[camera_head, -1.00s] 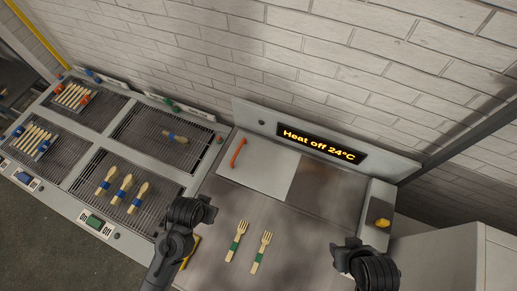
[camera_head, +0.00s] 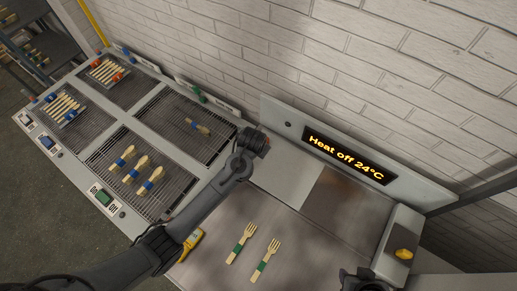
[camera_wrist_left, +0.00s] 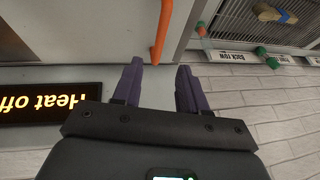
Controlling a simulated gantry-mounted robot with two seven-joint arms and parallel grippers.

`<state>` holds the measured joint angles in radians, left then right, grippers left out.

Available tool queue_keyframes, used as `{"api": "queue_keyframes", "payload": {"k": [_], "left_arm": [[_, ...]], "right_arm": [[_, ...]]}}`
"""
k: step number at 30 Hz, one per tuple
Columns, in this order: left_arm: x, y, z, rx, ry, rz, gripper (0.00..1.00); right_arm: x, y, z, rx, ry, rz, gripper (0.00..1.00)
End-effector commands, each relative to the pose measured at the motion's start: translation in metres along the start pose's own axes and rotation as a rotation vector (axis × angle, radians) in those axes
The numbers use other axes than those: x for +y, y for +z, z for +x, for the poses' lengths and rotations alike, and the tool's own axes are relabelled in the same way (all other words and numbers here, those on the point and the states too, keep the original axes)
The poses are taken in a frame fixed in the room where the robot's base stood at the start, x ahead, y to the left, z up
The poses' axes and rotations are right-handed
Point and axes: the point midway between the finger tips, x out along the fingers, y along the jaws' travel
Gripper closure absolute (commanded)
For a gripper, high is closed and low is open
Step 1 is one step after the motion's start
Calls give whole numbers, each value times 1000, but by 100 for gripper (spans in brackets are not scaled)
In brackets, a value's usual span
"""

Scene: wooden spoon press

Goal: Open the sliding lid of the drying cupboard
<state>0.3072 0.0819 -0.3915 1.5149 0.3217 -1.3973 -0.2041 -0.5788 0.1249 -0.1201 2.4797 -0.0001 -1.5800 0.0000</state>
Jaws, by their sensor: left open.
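The lid of the drying cupboard is a pale panel (camera_head: 287,171) below the display, beside a darker brown section (camera_head: 338,203). Its orange handle (camera_wrist_left: 162,30) shows in the left wrist view; in the head view my left gripper hides it. My left gripper (camera_head: 254,141) is over the lid's left end. In the left wrist view its open fingers (camera_wrist_left: 158,80) are on either side of the handle's near end in the picture; I cannot tell whether they touch it. My right gripper (camera_head: 364,281) is at the bottom edge, partly cut off, its fingers unclear.
The display (camera_head: 345,158) reads "Heat off 24°C". Two green-banded forks (camera_head: 253,251) lie on the metal top in front. Several spoons lie on racks (camera_head: 140,173) at the left. A yellow knob (camera_head: 404,254) is at the right. The brick wall stands close behind.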

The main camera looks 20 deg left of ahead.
Motion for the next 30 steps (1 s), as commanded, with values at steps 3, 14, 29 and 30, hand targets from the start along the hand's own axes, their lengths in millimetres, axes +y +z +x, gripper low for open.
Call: {"api": "queue_keyframes", "payload": {"k": [3,14,29,30], "left_arm": [[0,1,17,-4,2,-2,58],[0,1,73,-2,2,0,58],[0,1,94,0,3,-1,58],[0,1,94,0,2,-1,58]], "right_arm": [[-1,0,-1,0,-2,3,57],[-2,0,1,1,-7,9,57],[-1,1,2,0,-3,3,57],[-1,1,2,-1,-2,2,57]]}}
